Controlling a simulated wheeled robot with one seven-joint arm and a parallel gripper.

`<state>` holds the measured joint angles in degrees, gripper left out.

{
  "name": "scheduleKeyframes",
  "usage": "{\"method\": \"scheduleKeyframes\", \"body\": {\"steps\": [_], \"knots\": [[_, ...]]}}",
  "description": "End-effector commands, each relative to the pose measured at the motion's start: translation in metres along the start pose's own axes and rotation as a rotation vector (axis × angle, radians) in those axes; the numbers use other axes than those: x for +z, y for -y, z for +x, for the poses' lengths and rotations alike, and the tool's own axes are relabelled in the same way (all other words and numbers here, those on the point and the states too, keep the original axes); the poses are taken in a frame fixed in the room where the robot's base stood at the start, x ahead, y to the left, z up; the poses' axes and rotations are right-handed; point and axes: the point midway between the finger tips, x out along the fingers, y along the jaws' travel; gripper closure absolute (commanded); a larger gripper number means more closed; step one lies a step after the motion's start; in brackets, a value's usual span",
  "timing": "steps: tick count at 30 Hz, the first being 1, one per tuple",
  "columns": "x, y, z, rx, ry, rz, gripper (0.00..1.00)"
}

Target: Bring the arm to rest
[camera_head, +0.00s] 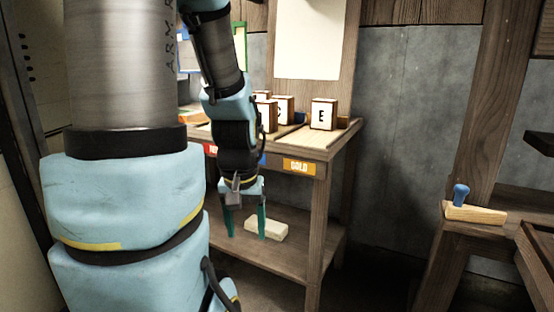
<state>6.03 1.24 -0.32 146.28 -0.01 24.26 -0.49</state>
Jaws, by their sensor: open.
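My arm fills the left of the head view, with light blue and grey metal links. My gripper (246,226) hangs pointing down in front of the wooden bench (318,235). Its two green fingers are apart, with nothing seen held between them. A pale block (266,231) lies on the lower shelf, partly behind the right finger. I cannot tell how far behind the gripper the block is.
On the bench top stand several letter blocks, one marked E (323,114). An orange label reading GOLD (299,167) is on the front edge. At right, a wooden tool with a blue knob (461,193) sits on another bench. Open floor lies between the benches.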

Motion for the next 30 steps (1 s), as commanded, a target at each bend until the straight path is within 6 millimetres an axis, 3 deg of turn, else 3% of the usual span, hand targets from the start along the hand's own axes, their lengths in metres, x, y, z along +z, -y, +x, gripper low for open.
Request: {"method": "scheduleKeyframes", "body": {"steps": [11, 24, 30], "knots": [[-0.008, 0.000, -0.082, 0.002, 0.005, -0.003, 0.31], [-0.028, 0.000, -0.214, 0.002, 0.005, -0.003, 0.31], [-0.032, 0.000, -0.244, 0.002, 0.005, -0.003, 0.31]]}}
